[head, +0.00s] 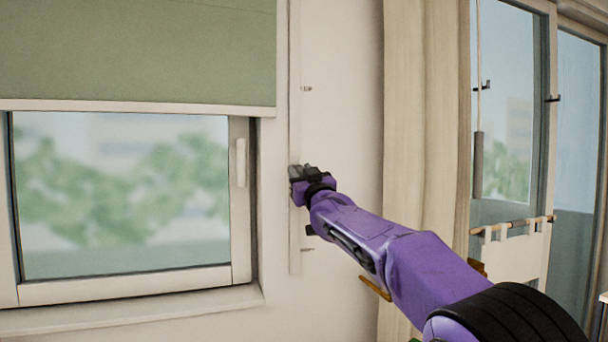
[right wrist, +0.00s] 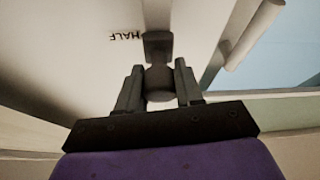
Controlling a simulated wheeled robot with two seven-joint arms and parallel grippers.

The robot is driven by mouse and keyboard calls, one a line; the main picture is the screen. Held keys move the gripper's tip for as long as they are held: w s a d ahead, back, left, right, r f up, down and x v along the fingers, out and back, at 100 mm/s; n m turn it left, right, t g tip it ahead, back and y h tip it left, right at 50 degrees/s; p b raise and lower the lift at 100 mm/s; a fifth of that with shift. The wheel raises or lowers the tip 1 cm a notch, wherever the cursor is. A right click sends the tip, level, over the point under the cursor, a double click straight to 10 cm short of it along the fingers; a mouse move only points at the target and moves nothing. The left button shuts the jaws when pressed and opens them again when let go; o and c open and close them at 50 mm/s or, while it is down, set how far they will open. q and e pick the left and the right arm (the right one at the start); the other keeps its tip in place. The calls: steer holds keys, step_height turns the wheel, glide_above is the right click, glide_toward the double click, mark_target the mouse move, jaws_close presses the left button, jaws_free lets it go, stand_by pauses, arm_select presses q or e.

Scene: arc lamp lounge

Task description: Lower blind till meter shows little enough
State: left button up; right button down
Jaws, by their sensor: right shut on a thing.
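The green blind (head: 140,50) covers the upper part of the window, and its pale bottom bar (head: 140,106) hangs level above bare glass. A pale vertical rail (head: 295,130) runs on the wall right of the window. My right gripper (head: 297,180) is at the lower half of this rail. In the right wrist view, the gripper (right wrist: 158,82) is shut on a dark knob (right wrist: 158,46) that stands between its fingers. An upside-down label HALF (right wrist: 125,37) shows beside the knob. No meter shows in either view. My left gripper is not in view.
The window has a pale handle (head: 240,163) and a sill (head: 130,311) below. A beige curtain (head: 425,110) hangs right of the rail. Beyond it are glass doors (head: 505,140). The wall around the rail is clear apart from small marks.

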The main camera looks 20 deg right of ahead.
steer(key=c, duration=0.7)
jaws_free()
steer(key=shift+s+r, duration=0.1)
steer(key=shift+c, duration=0.2)
steer(key=shift+s+f+b, duration=0.25)
steer(key=shift+s+b, duration=0.05)
steer(key=shift+b, duration=0.1)
steer(key=b+v, duration=0.4)
steer(key=v, duration=0.5)
steer(key=shift+s+b, duration=0.4)
steer(key=shift+s, duration=0.05)
